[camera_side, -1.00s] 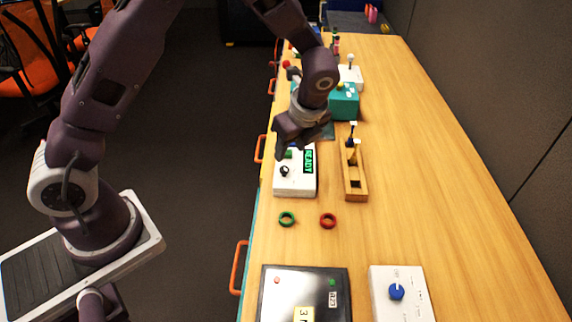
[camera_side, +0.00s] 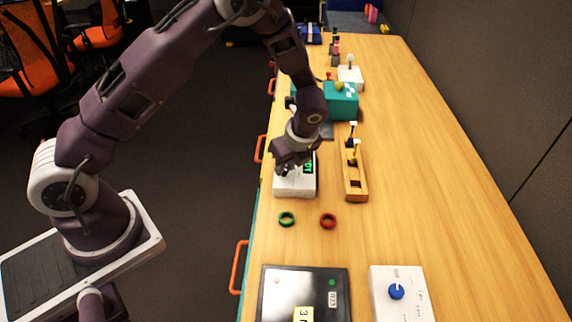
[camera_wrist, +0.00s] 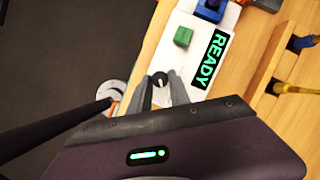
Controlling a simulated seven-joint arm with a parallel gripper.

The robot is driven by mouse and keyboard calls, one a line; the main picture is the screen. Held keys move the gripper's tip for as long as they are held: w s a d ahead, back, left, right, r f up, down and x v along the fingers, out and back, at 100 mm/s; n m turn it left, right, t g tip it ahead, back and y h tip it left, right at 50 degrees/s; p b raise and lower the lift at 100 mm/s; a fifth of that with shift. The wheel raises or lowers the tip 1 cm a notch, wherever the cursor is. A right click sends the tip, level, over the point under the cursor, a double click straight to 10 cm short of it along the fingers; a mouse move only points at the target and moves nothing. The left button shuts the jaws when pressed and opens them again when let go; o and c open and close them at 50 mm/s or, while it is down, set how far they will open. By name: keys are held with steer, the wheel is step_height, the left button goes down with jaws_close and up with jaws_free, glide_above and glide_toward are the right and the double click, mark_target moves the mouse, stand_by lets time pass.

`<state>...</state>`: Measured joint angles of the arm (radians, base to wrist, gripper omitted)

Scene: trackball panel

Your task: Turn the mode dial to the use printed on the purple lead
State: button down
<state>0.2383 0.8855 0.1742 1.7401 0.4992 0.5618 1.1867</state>
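A white box (camera_side: 293,188) with a green READY display (camera_wrist: 209,60) sits near the table's left edge. It bears a small black knob with a pale mark (camera_wrist: 160,79) and a green block (camera_wrist: 183,36). My gripper (camera_side: 291,169) is low over this box, pointing down. In the wrist view its two fingers (camera_wrist: 159,88) are apart, with the knob between their tips. I cannot tell whether they touch it. A blue dial (camera_side: 396,292) is on a white panel (camera_side: 382,309) at the front right; its lettering is too small to read. I cannot make out a purple lead.
A wooden slotted block (camera_side: 352,196) with upright plugs stands right of the white box. A teal box (camera_side: 343,103) stands behind. The table's right side is clear.

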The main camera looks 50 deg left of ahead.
steer(key=shift+n, duration=0.3)
steer(key=n, duration=0.1)
steer(key=n+g, duration=0.1)
steer(key=n, duration=0.1)
steer(key=n+g, duration=0.1)
steer(key=shift+w+n, duration=0.25)
steer(key=shift+n, duration=0.15)
steer(key=n, duration=0.2)
steer(key=n+g+h, duration=0.1)
steer(key=n, duration=0.1)
steer(key=shift+w+a+n+g, duration=0.1)
steer(key=shift+w+n+g, duration=0.05)
steer(key=shift+n+g, duration=0.15)
steer(key=n+h, duration=0.1)
steer(key=n, duration=0.1)
steer(key=n+g, duration=0.1)
steer(key=n, duration=0.2)
steer(key=shift+w+a+h, duration=0.15)
steer(key=shift+a+h, duration=0.05)
steer(key=shift+h, duration=0.2)
steer(key=shift+a+n+g+h, duration=0.15)
steer(key=shift+n+h, duration=0.3)
steer(key=shift+n, duration=0.75)
steer(key=shift+d+n+g+h, duration=0.15)
steer(key=shift+n+h, duration=0.3)
steer(key=shift+n, duration=0.75)
steer(key=shift+a, duration=0.15)
steer(key=c, duration=1.2)
jaws_free()
steer(key=v, duration=0.7)
